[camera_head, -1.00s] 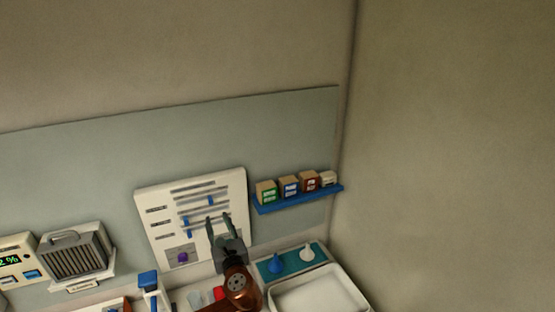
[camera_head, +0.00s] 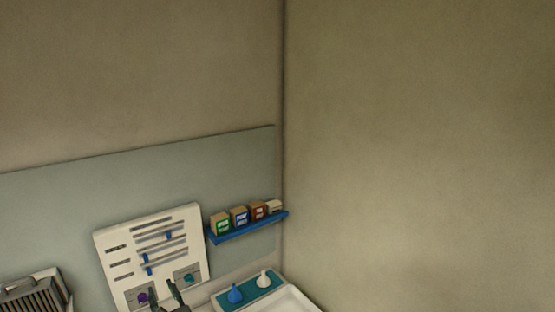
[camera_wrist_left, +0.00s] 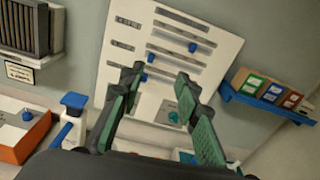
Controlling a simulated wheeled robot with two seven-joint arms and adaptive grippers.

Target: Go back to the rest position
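My left gripper (camera_head: 169,293) shows at the bottom edge of the head view, in front of the lower part of a white slider panel (camera_head: 125,240). In the left wrist view its two green-padded fingers (camera_wrist_left: 160,112) are spread apart with nothing between them. The panel (camera_wrist_left: 130,75) with its grey slots and blue sliders stands behind the fingers. A teal knob (camera_head: 188,279) and a purple knob (camera_head: 142,297) sit low on the panel. My right gripper is not in view.
A blue shelf (camera_head: 250,228) holds several small boxes right of the panel. Below it, a teal mat (camera_head: 250,289) carries a blue and a white funnel-like piece beside a white tray (camera_head: 296,300). A grey grilled unit (camera_head: 30,297) is at left. A blue-topped pump (camera_wrist_left: 73,104) stands left of the gripper.

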